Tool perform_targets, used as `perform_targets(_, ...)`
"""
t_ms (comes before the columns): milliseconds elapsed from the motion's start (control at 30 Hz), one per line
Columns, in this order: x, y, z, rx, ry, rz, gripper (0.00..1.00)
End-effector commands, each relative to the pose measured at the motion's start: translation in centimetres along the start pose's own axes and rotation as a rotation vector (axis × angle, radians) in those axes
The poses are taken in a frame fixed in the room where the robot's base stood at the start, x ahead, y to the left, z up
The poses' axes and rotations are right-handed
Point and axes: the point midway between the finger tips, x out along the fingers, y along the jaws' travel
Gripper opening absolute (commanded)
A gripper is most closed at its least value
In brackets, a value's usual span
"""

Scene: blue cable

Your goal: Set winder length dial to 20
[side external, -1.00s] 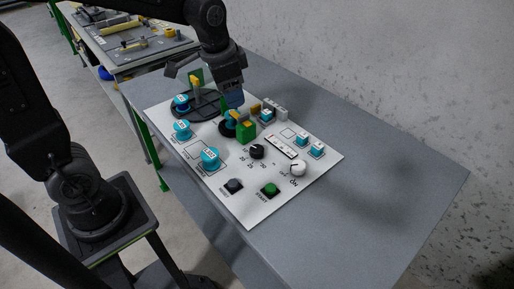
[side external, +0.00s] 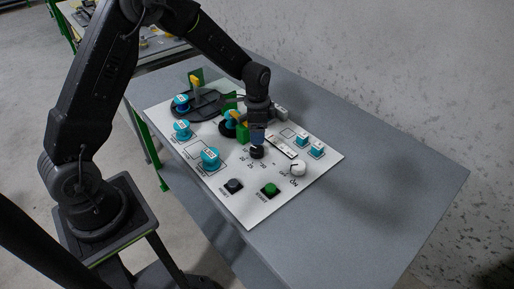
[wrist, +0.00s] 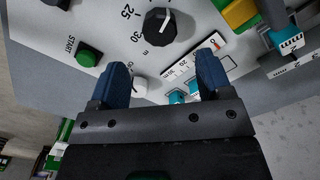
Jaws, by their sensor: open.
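The black length dial (wrist: 160,26) with a white pointer line shows at the top of the wrist view, with 25 and 30 printed beside it. The rest of its scale is cut off or hard to read. In the side view the dial (side external: 257,153) sits on the white panel, directly below my gripper (side external: 257,143). In the wrist view my gripper (wrist: 165,72) has its two blue fingers apart with nothing between them. The dial lies beyond the fingertips, and I cannot tell whether they touch it.
A white ON knob (side external: 298,168), a green START button (side external: 270,189) and a black button (side external: 233,185) lie near the dial. Blue-capped parts (side external: 210,158) and a green block stand on the panel. The grey table (side external: 370,190) is clear at right.

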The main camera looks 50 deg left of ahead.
Motion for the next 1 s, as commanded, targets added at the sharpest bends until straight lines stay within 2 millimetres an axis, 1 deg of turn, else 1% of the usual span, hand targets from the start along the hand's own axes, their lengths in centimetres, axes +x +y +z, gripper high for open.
perform_targets(33,1.3,0.1,0.1,0.0,-0.004,0.003,0.72)
perform_targets(200,4.5,0.1,0.1,0.0,-0.003,0.003,0.72)
perform_targets(300,5.9,0.1,0.0,-0.001,-0.002,0.001,0.72)
perform_targets(400,7.0,0.0,0.0,-0.001,-0.001,0.0,0.72)
perform_targets(567,7.7,0.0,0.0,-0.001,0.0,-0.001,0.72)
perform_targets(800,7.7,0.0,0.0,-0.001,0.0,-0.002,0.72)
perform_targets(867,7.7,0.0,0.0,-0.001,0.0,-0.001,0.68)
perform_targets(1000,7.7,0.0,0.0,-0.001,0.0,-0.001,0.55)
